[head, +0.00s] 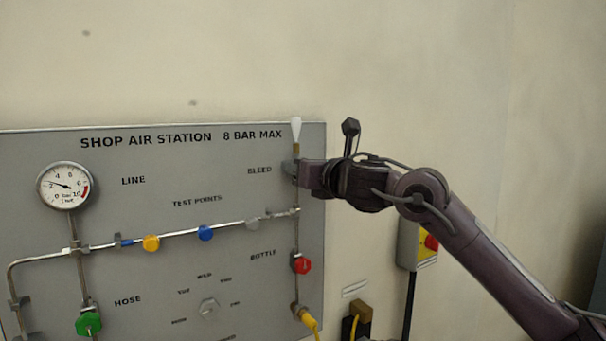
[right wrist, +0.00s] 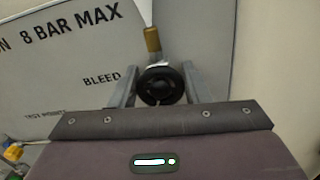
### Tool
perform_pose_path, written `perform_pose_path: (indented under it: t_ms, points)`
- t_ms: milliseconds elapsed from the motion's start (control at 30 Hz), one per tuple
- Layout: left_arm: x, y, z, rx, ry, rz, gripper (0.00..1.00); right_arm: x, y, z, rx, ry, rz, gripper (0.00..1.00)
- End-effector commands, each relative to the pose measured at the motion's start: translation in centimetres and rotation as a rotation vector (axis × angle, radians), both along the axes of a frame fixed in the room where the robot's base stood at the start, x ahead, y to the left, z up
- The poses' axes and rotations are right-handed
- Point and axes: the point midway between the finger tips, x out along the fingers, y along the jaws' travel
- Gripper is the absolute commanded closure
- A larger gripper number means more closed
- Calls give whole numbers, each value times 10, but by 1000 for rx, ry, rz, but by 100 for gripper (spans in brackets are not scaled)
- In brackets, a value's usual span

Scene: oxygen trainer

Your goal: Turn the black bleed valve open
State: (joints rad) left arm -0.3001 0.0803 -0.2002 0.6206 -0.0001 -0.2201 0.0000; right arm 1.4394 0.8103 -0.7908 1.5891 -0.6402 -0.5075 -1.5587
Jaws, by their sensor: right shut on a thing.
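The black bleed valve (right wrist: 150,88) shows in the right wrist view as a round black knob beside the word BLEED, under a brass fitting with a white cone. My right gripper (right wrist: 160,80) has a grey finger on each side of the knob and is shut on it. In the head view my right gripper (head: 291,168) reaches the panel's right edge from the right, at the BLEED label, and hides the knob. How far the knob is turned cannot be told. My left gripper is in neither view.
The grey panel (head: 150,285) carries a pressure gauge (head: 65,186) at its upper left. A red knob (head: 301,264) sits below the bleed valve, and a green knob (head: 88,323) at lower left. A box with a red button (head: 431,243) hangs right of the panel.

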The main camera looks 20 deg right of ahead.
Motion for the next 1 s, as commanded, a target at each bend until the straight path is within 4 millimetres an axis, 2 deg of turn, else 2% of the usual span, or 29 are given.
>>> perform_pose_path:
  t_ms: [200,500,1000]
  points:
    - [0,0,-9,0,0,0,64,0,0,-3,-169,-41,-1,81]
    - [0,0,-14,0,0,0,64,0,1,-4,-319,-79,0,81]
    - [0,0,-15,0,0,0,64,0,2,-3,-374,-93,0,81]
